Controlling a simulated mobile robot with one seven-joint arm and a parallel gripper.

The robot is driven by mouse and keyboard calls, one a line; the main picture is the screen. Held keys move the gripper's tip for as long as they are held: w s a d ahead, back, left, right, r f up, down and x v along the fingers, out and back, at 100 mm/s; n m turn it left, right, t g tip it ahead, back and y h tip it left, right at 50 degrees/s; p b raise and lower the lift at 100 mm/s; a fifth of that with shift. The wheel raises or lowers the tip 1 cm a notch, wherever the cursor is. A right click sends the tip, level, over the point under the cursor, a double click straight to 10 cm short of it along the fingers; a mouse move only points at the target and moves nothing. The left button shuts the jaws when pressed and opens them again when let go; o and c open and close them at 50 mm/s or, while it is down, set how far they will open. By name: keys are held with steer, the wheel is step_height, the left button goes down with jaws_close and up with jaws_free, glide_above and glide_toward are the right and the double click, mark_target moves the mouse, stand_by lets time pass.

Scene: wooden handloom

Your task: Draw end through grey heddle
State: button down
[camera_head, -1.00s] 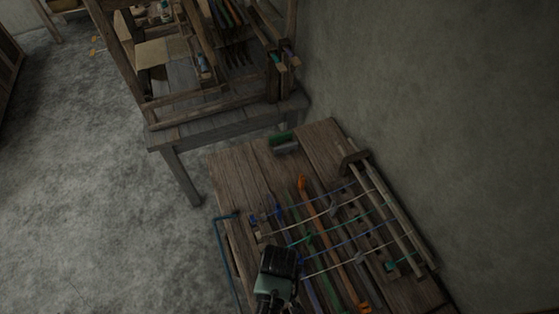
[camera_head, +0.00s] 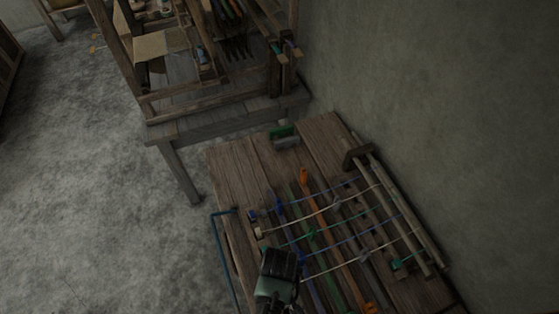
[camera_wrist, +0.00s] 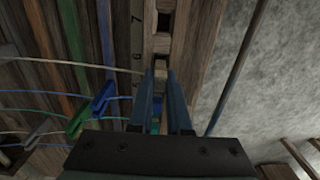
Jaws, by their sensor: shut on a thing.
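My gripper (camera_wrist: 160,75) points down at the board of threads, its two fingers close together. A pale thread (camera_wrist: 75,65) runs from the left to the fingertips, and its end is between them; the end itself is mostly hidden. My gripper also shows from behind in the head view (camera_head: 278,265), with its fingertips hidden. A grey heddle piece (camera_wrist: 45,131) sits left of the fingers, beyond the green one (camera_wrist: 80,118) and the blue one (camera_wrist: 103,97). Coloured bars, including an orange one (camera_head: 330,235), lie under the threads.
Several threads cross the wooden table (camera_head: 232,172) to two pale rods (camera_head: 400,215) at its right side. A green and grey item (camera_head: 284,135) lies near the back. The loom (camera_head: 205,92) stands on another table behind. A blue bent rod (camera_head: 222,250) stands along the left edge.

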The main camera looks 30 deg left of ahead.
steer(key=shift+f+b, duration=0.6)
steer(key=shift+f, duration=0.6)
steer(key=c, duration=0.8)
jaws_free()
steer(key=shift+r, duration=0.15)
step_height(320, 180, up, 13)
steer(key=shift+f, duration=0.1)
